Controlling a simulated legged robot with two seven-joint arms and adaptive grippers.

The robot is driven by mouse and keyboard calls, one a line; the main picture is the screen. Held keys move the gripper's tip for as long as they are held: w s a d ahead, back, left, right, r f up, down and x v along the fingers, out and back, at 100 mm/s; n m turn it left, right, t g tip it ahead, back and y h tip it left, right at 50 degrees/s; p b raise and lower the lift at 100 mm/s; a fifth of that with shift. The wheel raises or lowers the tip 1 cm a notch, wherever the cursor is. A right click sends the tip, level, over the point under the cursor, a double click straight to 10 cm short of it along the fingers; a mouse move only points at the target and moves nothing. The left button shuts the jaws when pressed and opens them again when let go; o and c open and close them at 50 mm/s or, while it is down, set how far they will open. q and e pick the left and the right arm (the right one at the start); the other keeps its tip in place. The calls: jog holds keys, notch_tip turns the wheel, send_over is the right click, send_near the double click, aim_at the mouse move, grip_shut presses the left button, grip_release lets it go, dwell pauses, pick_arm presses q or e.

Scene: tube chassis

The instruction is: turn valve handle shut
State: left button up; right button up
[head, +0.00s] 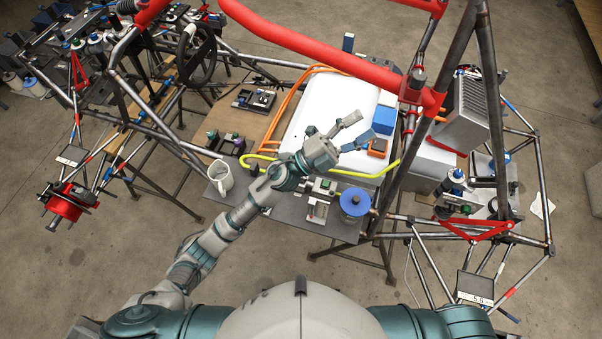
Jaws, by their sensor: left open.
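My left gripper (360,128) reaches in from the left over the white box's top. Its fingers are spread apart with nothing visible between them. A round blue part (355,202), which may be the valve handle, sits at the right front of the grey shelf, below and right of the gripper and apart from it. Metal fittings (320,188) stand just left of it. I cannot tell for sure which part is the valve handle or how far it is turned. My right gripper is not in view.
The white box (310,122) carries a blue block (384,120) and an orange device (377,148). A white mug (221,178) stands left of my forearm. A thick red tube (330,52) crosses above. Yellow and orange hoses and steel chassis tubes surround the shelf (285,212).

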pick_arm(q)
jog(key=s+d+f+m+g+y, duration=0.2)
jog(key=s+d+m+g, duration=0.25)
jog(key=m+g, duration=0.45)
notch_tip(320, 180, down, 9)
jog(key=s+d+m+g+y, duration=0.1)
jog(key=m+g+y, duration=0.2)
jog(key=m+y, duration=0.45)
jog(key=w+a+f+n+t+y, duration=0.2)
jog(key=w+a+y, duration=0.45)
jog(key=a, duration=0.25)
jog(key=w+a+f+n+t+y, duration=0.1)
jog(key=w+a+f+t+y, duration=0.1)
jog(key=w+a+y, duration=0.6)
jog(key=shift+h, duration=0.4)
jog(key=f+p, duration=0.1)
jog(key=f, duration=0.4)
jog(key=s+f+p, duration=0.1)
jog(key=f, duration=0.5)
jog(key=s+a+f+p, duration=0.1)
jog(key=f, duration=0.4)
jog(key=shift+s+f, duration=0.2)
jog(key=shift+s, duration=0.05)
jog(key=c, duration=0.9)
